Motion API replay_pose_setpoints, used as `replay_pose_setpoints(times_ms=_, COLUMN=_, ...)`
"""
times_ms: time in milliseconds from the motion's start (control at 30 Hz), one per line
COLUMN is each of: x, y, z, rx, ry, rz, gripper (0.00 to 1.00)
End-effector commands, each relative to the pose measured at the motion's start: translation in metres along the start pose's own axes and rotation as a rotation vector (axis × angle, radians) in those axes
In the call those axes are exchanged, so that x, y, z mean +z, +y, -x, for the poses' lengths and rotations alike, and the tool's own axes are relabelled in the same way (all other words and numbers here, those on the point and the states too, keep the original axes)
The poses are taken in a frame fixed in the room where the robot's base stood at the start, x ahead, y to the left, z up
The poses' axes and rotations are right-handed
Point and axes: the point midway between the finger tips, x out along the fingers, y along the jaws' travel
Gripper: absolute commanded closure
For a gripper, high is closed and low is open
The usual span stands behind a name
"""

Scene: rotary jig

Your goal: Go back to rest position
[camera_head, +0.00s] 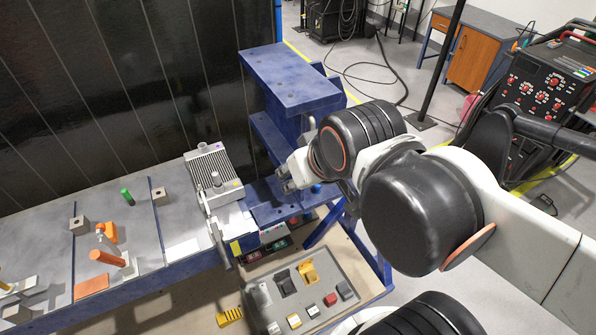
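My arm reaches in from the right, its large dark joints filling the middle right of the head view. My gripper (284,180) is at the arm's far end, pointing left. It is just right of the silver ribbed jig (213,170) and looks apart from it, over the blue bench step. The gripper is small and partly hidden by its own wrist, so I cannot tell whether its fingers are open or shut. No object shows clearly in it.
A blue bench (180,262) at left holds a green cylinder (127,197), an orange cylinder (107,258) and grey blocks. A tray (352,311) of small parts lies below. A blue stepped stand (288,80) rises behind the gripper. A red-knobbed control panel (545,85) stands at right.

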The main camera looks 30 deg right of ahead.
Motion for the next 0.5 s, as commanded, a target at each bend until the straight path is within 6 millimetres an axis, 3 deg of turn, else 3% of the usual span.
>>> replay_pose_setpoints(times_ms=267, x=0.002, y=0.0, z=-0.004, rx=0.0, ry=-0.001, rz=0.0, gripper=0.64)
replay_pose_setpoints(times_ms=500, x=0.022, y=0.0, z=-0.031, rx=0.0, ry=-0.001, rz=0.0, gripper=0.64)
